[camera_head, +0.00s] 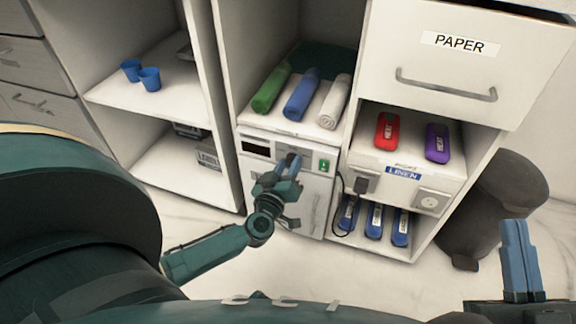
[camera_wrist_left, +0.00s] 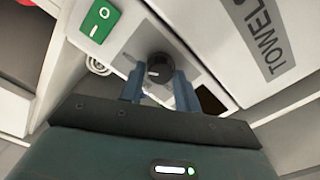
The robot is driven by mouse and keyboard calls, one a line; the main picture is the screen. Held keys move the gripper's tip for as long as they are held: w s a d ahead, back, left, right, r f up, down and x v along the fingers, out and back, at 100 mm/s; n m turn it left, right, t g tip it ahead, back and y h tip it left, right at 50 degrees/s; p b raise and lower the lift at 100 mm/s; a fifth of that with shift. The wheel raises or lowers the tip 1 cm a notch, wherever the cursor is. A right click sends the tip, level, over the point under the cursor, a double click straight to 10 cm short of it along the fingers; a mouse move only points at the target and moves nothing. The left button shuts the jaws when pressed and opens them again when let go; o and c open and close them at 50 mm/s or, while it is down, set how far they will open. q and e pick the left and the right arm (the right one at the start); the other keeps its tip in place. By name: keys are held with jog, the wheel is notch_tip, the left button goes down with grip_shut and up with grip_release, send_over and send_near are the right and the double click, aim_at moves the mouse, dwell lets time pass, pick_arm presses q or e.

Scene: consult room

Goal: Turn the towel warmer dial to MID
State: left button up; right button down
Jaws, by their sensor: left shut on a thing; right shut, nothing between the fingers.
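The towel warmer (camera_head: 312,191) is a white cabinet with a control panel along its top front. My left gripper (camera_head: 288,164) is at this panel and hides the dial in the head view. In the left wrist view the dark round dial (camera_wrist_left: 158,68) sits between the two blue fingers of my left gripper (camera_wrist_left: 160,88), which are shut on it. The dial's markings are too small to read. A green rocker switch (camera_head: 323,166) is right of the gripper; it also shows in the left wrist view (camera_wrist_left: 98,20). My right gripper (camera_head: 516,258) is shut and empty, away from the cabinets.
Green (camera_head: 271,88), blue (camera_head: 301,93) and white (camera_head: 334,101) rolled towels lie above the warmer. Red (camera_head: 387,131) and purple (camera_head: 437,142) items are on the linen shelf. A dark bin (camera_head: 492,205) stands at the right. Blue cups (camera_head: 149,78) are on the left shelf.

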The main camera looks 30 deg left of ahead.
pick_arm(q)
jog(key=n+p, duration=0.1)
jog(key=n, duration=0.1)
jog(key=shift+n, duration=0.4)
jog(key=n, duration=0.2)
jog(key=shift+n, duration=0.3)
jog(key=n, duration=0.3)
jog(key=shift+a+f, duration=0.1)
jog(key=shift+n, duration=1.6)
pick_arm(e)
jog(key=shift+s+a+f+m+h, duration=0.1)
jog(key=shift+s+f+m+h, duration=0.05)
jog(key=shift+f+m+h, duration=0.5)
jog(key=shift+r+g+y, duration=0.1)
jog(key=shift+g+y, duration=0.15)
jog(key=shift+g, duration=0.05)
pick_arm(q)
jog(key=o, duration=1)
jog(key=shift+c, duration=0.2)
